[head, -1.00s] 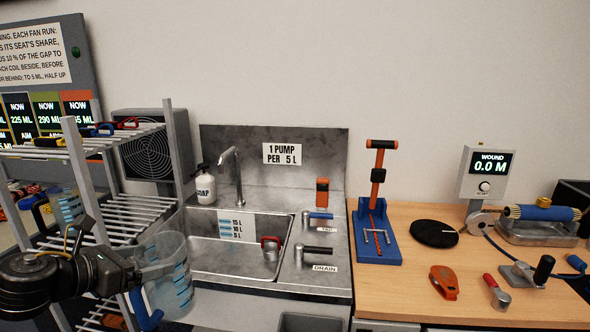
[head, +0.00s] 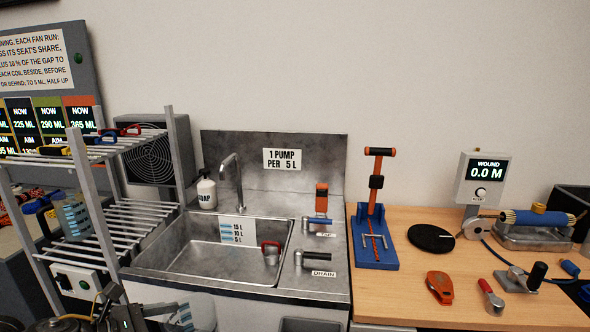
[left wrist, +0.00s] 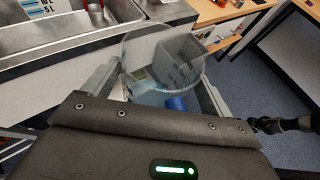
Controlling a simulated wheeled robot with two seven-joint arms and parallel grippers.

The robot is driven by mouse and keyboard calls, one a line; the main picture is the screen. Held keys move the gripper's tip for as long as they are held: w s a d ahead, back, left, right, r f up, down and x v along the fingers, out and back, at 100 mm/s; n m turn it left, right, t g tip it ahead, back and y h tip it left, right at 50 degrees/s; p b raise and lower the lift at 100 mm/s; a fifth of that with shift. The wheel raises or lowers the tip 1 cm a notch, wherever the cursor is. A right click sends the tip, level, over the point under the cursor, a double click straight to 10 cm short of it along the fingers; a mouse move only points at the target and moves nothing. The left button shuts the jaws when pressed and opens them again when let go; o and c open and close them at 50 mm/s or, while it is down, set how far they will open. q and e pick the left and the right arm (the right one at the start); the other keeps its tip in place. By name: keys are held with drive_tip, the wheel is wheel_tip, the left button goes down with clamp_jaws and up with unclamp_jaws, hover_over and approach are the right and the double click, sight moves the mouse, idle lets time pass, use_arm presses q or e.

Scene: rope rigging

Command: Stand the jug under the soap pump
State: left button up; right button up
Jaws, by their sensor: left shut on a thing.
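The soap pump (head: 207,193) is a white bottle with a "SOAP" label and a spout on top. It stands on the sink's back left ledge, left of the tap. The clear jug (head: 190,314) with blue marks is cut off at the bottom edge of the head view, in front of the sink and away from the pump. My left gripper (head: 160,313) is shut on the jug.
The steel sink (head: 150,270) has a basin with a red-handled item in it, a tap (head: 236,180) and levers at the right. A wire rack (head: 125,230) stands close on the left. A wooden bench (head: 400,290) with tools is on the right.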

use_arm(q)
drive_tip(key=shift+m+g+h, duration=0.3)
drive_tip(key=shift+m+h, duration=0.2)
drive_tip(key=shift+m, duration=0.1)
drive_tip(key=s+f, duration=0.1)
drive_tip(key=s+d+f, duration=0.1)
drive_tip(key=s+f, duration=0.1)
drive_tip(key=shift+s+d+f, duration=0.1)
drive_tip(key=shift+s+d, duration=0.1)
drive_tip(key=shift+d, duration=0.15)
drive_tip(key=shift+w, duration=0.1)
drive_tip(key=shift+d, duration=0.1)
